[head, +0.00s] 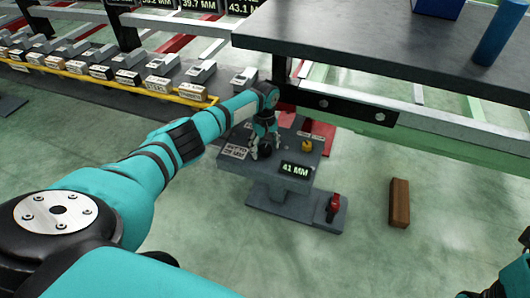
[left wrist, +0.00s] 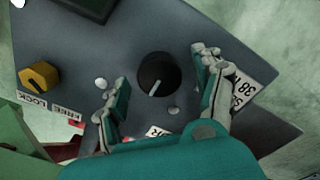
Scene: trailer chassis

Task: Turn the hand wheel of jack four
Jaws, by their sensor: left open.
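The jack's grey box (head: 228,172) stands on a pedestal below the dark tabletop. Its display (head: 296,170) reads 41 MM, and a label (head: 235,152) beside it seems to name 38 MM. A round black hand wheel (left wrist: 152,66) with a pale pointer line is on the top. My left gripper (head: 264,146) is over the wheel, fingers pointing down. In the left wrist view my left gripper (left wrist: 160,92) is open, with its fingers on either side of the wheel; contact cannot be told. A yellow knob (left wrist: 38,75) sits near LOCK and FREE labels; it also shows in the head view (head: 307,146).
A dark table plate (head: 340,40) overhangs behind the box, with a black bracket (head: 340,108) under its edge. A red lever (head: 333,207) stands on the jack's foot. A brown block (head: 399,202) lies on the green floor. Several labelled blocks line the left rear.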

